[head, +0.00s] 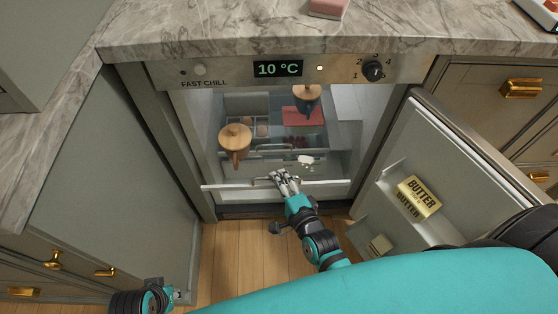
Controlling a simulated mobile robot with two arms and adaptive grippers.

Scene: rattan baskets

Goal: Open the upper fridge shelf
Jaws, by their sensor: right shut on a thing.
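The fridge (155,76) stands under the counter with its door (445,150) swung open to the right. Inside is a clear shelf drawer with a pale front edge (325,185) and a metal handle (262,182). My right gripper (284,178) is at this front edge, shut on the handle, its fingers hiding part of it. Another metal handle (272,148) shows farther in. Whether the gripped drawer is the upper one is hard to tell from above. My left gripper (178,296) is low at the left, away from the fridge; its jaws are unclear.
A butter pack (419,196) sits in the door rack. Cabinets flank the fridge; wooden floor (235,260) is free in front.

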